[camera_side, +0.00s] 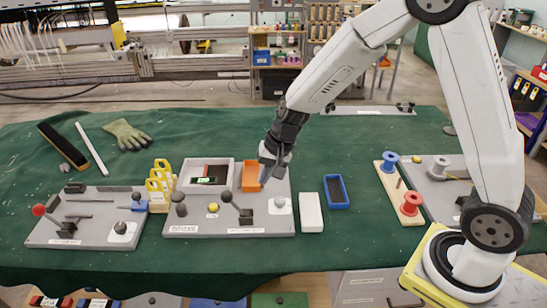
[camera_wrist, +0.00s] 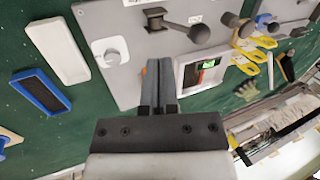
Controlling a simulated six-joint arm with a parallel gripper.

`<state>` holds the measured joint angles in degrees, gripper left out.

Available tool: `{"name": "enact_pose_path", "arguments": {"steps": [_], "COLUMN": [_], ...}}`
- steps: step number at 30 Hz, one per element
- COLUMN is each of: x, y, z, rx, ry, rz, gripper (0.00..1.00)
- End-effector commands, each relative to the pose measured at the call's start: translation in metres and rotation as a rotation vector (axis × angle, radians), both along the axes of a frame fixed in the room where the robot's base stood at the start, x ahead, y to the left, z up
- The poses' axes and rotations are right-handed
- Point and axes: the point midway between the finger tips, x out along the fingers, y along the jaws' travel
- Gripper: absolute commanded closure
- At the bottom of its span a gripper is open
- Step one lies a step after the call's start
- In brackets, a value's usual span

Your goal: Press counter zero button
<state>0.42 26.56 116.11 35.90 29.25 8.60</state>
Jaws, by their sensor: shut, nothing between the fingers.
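The counter, a small dark unit with a lit green display (camera_side: 205,181), sits in a pale square frame on the middle grey panel (camera_side: 245,222). A red part (camera_side: 206,169) shows just behind the display; I cannot tell whether it is the zero button. In the wrist view the display (camera_wrist: 208,64) is right of my fingers. My gripper (camera_side: 263,183) is shut and empty, pointing down beside the orange block (camera_side: 250,176), right of the counter. I cannot tell whether it touches the block. In the wrist view the shut fingers (camera_wrist: 158,65) hide part of the panel.
The panel also carries a yellow button (camera_side: 213,208), a dark lever (camera_side: 241,212) and a round knob (camera_side: 279,203). A white block (camera_side: 311,212) and a blue tray (camera_side: 336,191) lie to the right. Yellow-handled pieces (camera_side: 160,187) stand to the left.

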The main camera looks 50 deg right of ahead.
Motion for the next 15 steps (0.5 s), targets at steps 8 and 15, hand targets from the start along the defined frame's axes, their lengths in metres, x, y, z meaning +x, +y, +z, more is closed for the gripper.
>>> {"name": "enact_pose_path", "arguments": {"steps": [8, 15], "x": [0.057, 0.103], "y": [0.019, 0.035], "z": [-0.018, -0.033], "rx": [0.182, 0.350], "ry": [0.037, 0.066], "rz": [-0.206, -0.372], "gripper": [1.00, 1.00]}}
